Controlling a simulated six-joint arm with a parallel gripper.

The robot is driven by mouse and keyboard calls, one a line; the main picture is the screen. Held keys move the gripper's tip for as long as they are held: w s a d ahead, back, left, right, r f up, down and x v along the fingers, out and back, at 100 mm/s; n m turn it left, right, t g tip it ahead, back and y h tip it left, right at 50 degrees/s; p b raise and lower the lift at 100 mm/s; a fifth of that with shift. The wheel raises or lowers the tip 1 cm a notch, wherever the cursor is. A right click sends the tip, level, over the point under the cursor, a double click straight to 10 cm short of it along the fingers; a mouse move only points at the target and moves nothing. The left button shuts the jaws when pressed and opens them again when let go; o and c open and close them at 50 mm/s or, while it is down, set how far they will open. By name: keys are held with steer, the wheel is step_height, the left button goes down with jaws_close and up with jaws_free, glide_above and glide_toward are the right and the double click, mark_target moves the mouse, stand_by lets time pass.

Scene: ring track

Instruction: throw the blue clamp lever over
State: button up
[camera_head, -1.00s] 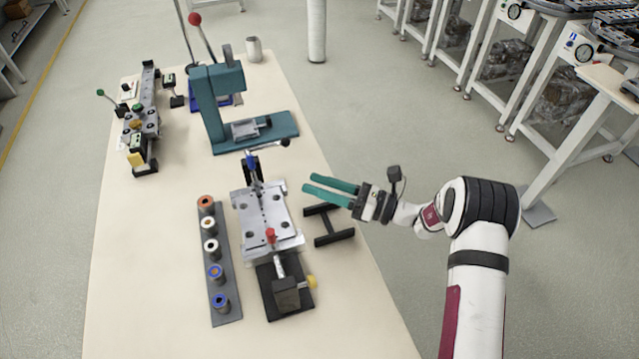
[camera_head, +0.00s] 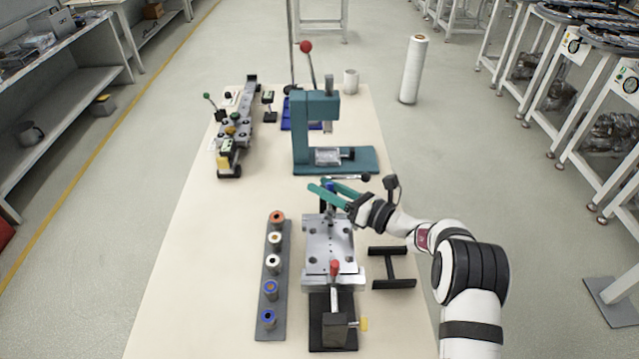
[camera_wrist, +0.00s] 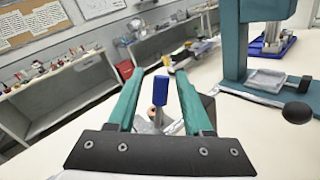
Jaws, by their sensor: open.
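The blue clamp lever (camera_wrist: 161,90) stands upright between the two open fingers of my gripper (camera_wrist: 158,85) in the wrist view. I cannot tell whether either finger touches it. In the head view my gripper (camera_head: 318,190) is at the far end of the grey metal fixture (camera_head: 328,240), and its teal fingers largely hide the blue lever (camera_head: 327,203). A red-tipped lever (camera_head: 334,268) is at the near end of the fixture.
A teal press (camera_head: 312,130) stands just beyond the gripper, its black-knobbed handle (camera_head: 366,178) close by. A rack of spools (camera_head: 271,300) lies left of the fixture, and a black H-shaped stand (camera_head: 390,268) right of it. Table is clear at left.

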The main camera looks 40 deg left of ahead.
steer(key=shift+s+a, duration=0.15)
steer(key=shift+a, duration=0.9)
jaws_close()
